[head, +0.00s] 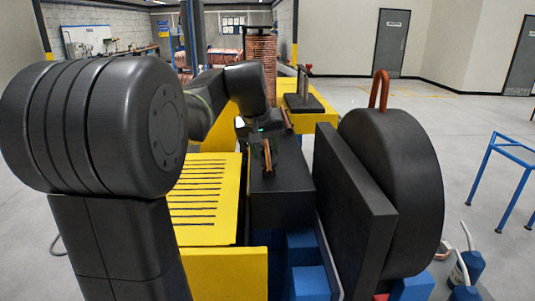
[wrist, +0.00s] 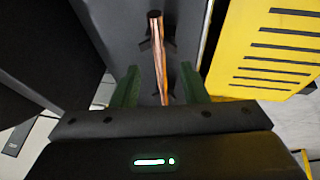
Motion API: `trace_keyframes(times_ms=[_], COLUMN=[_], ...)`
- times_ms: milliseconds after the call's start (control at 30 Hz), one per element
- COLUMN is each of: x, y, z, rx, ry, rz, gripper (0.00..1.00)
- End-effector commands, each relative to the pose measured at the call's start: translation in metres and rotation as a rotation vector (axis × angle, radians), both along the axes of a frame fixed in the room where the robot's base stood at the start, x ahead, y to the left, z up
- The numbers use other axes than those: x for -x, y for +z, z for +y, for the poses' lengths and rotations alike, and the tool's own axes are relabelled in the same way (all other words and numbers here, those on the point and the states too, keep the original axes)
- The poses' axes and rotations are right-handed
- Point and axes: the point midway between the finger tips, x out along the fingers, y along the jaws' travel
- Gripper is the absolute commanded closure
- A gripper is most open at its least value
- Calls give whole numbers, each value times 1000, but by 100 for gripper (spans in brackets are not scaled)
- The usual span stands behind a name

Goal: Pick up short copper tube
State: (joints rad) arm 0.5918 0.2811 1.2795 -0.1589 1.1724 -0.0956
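A short copper tube (wrist: 157,50) lies lengthwise on small dark supports on top of a black block. In the head view the tube (head: 267,157) sits on the black block (head: 283,195), between a yellow slotted surface and a dark upright plate. My gripper (wrist: 159,66) is open in the wrist view. Its two green fingers stand on either side of the tube, with a gap on each side. The near end of the tube is close to the gripper body. In the head view my fingers are mostly hidden behind the wrist.
The yellow slotted surface (head: 205,195) lies left of the block. A dark upright plate (head: 350,205) and large black disc (head: 396,190) stand close on its right. Another yellow stand (head: 318,128) with a black fixture is behind. A blue table frame (head: 510,175) stands right, amid open floor.

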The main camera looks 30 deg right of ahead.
Motion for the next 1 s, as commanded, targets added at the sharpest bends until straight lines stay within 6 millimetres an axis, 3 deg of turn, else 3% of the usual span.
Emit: trace_keyframes(times_ms=[200, 467, 667, 1000], x=[-7, -8, -8, -8], y=[-23, -25, -25, -22], z=[-9, -10, -10, -10], rx=[-1, 0, 0, 0], ry=[0, 0, 0, 0], rz=[2, -1, 0, -1], gripper=[60, 60, 100, 100])
